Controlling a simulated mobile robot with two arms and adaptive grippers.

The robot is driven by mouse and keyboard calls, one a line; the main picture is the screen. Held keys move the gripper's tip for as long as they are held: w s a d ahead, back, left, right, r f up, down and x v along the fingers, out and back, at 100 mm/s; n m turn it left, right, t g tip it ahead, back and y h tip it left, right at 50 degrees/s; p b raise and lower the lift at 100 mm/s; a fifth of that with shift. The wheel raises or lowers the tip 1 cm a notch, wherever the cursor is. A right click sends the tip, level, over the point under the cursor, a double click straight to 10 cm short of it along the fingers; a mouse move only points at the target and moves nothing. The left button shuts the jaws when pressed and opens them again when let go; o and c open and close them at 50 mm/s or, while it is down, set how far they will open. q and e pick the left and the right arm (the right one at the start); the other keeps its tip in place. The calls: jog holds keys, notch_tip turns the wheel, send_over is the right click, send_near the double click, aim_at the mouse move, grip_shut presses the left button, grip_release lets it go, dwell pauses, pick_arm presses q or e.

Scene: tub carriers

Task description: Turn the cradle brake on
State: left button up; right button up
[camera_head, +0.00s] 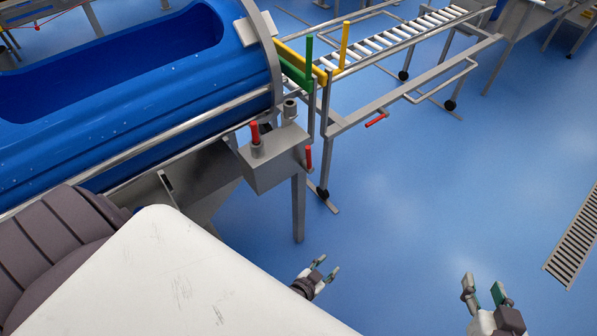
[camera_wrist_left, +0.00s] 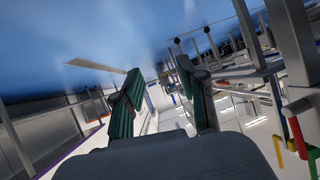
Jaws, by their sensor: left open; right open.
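The blue tub (camera_head: 130,80) lies in a grey cradle with a metal end ring (camera_head: 262,45). A grey box (camera_head: 272,165) at the cradle's near end carries an upright red handle (camera_head: 254,133) on top and a second red handle (camera_head: 308,157) on its right side. Which one is the brake I cannot tell. My left gripper (camera_head: 328,266) is open and empty, below and right of the box, clear of both handles. Its spread fingers show in the left wrist view (camera_wrist_left: 168,86). My right gripper (camera_head: 483,285) is open and empty, further right over the floor.
Green (camera_head: 309,62) and yellow (camera_head: 344,46) upright levers stand at the tub's end, beside a roller conveyor (camera_head: 400,35). Another red handle (camera_head: 376,120) sits on the conveyor's frame. The blue floor (camera_head: 430,190) to the right is free, with a drain grate (camera_head: 575,240).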

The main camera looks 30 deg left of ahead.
pick_arm(q)
jog(key=s+a+f+g+p, duration=0.1)
jog(key=s+f+g, duration=0.1)
jog(key=s, duration=0.3)
jog(key=s+a+f+g+p, duration=0.1)
jog(key=s+f+g, duration=0.1)
jog(key=s+f, duration=0.2)
jog(key=shift+s+a+f, duration=0.25)
jog(key=shift+s+a, duration=0.05)
jog(key=shift+s, duration=0.95)
